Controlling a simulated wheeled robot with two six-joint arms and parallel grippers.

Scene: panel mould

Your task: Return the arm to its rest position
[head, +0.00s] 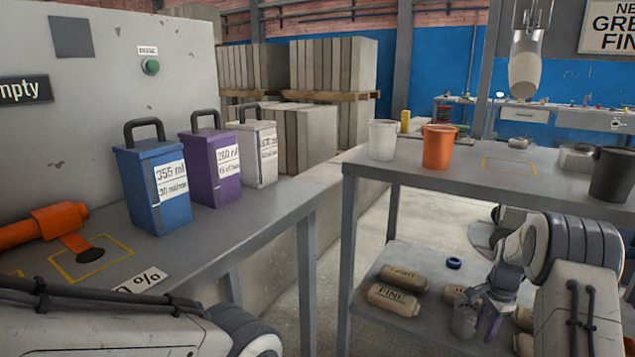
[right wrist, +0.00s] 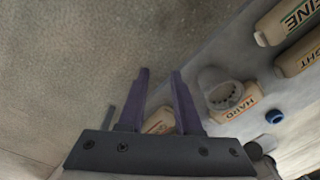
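My right arm comes in at the lower right of the head view, in front of the right-hand table. Its gripper (head: 488,322) points down near the lower shelf. In the right wrist view the two dark purple fingers of the right gripper (right wrist: 160,75) stand apart with nothing held between them. The floor and the shelf edge show beyond them. My left arm shows only as a link at the lower left of the head view; its gripper is out of view.
The lower shelf (right wrist: 225,60) holds tan bottles, including one marked FINE (head: 394,299), a blue ring (head: 454,263) and a clear cup (right wrist: 222,92). Above stand a white bucket (head: 382,140) and an orange bucket (head: 439,147). Blue (head: 155,185), purple (head: 211,165) and white (head: 257,152) containers stand left.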

